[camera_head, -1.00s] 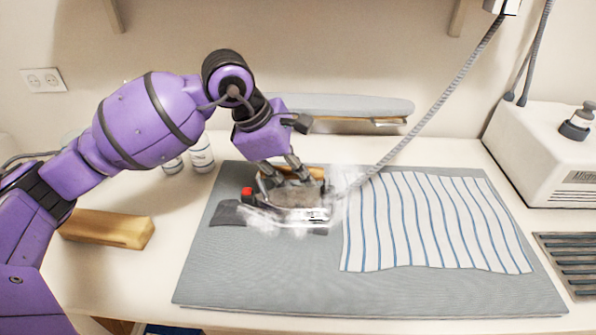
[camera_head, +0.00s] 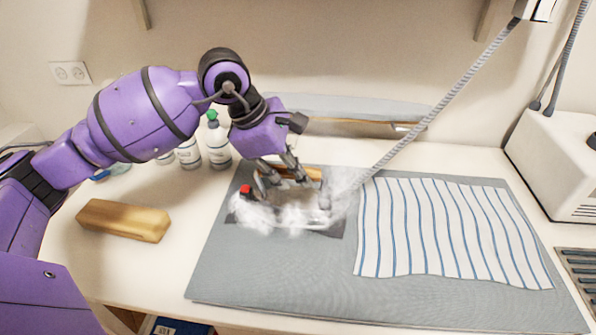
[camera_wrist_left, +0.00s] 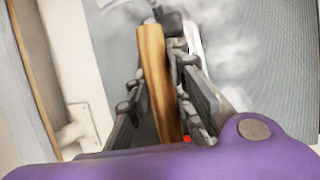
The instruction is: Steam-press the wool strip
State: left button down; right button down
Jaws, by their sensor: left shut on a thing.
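My left gripper (camera_head: 280,175) is shut on the wooden handle of a steam iron. The handle (camera_wrist_left: 152,75) runs between its fingers in the left wrist view. The iron (camera_head: 247,191), with a red part at its left end, is largely hidden by white steam. It sits over a dark grey wool strip (camera_head: 338,228), whose edges show around the steam on the grey pressing mat (camera_head: 270,275). I cannot tell whether the iron's plate touches the strip. My right gripper is not in view.
A blue-striped white cloth (camera_head: 450,235) lies on the mat's right side. A wooden block (camera_head: 122,221) and several bottles (camera_head: 217,145) stand left of the mat. A hose (camera_head: 440,105) runs from the iron to the upper right. A white machine (camera_head: 560,160) stands at the right.

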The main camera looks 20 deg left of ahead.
aim_at(256, 166)
pick_arm(q)
jog(key=shift+s+a+r, duration=0.15)
jog(key=shift+a+r, duration=0.05)
jog(key=shift+a, duration=0.5)
jog(key=shift+s+a, duration=0.25)
jog(key=shift+a, duration=0.65)
jog(key=shift+s+a, duration=0.25)
jog(key=shift+a, duration=0.65)
jog(key=shift+s+a, duration=0.25)
jog(key=shift+a, duration=0.65)
jog(key=shift+s, duration=0.15)
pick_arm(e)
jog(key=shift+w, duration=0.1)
pick_arm(q)
jog(key=shift+s+d+p, duration=0.15)
jog(key=shift+s+d, duration=0.05)
jog(key=shift+s, duration=0.45)
jog(key=shift+s+d+p, duration=0.15)
jog(key=shift+s+d, duration=0.05)
jog(key=shift+s, duration=0.45)
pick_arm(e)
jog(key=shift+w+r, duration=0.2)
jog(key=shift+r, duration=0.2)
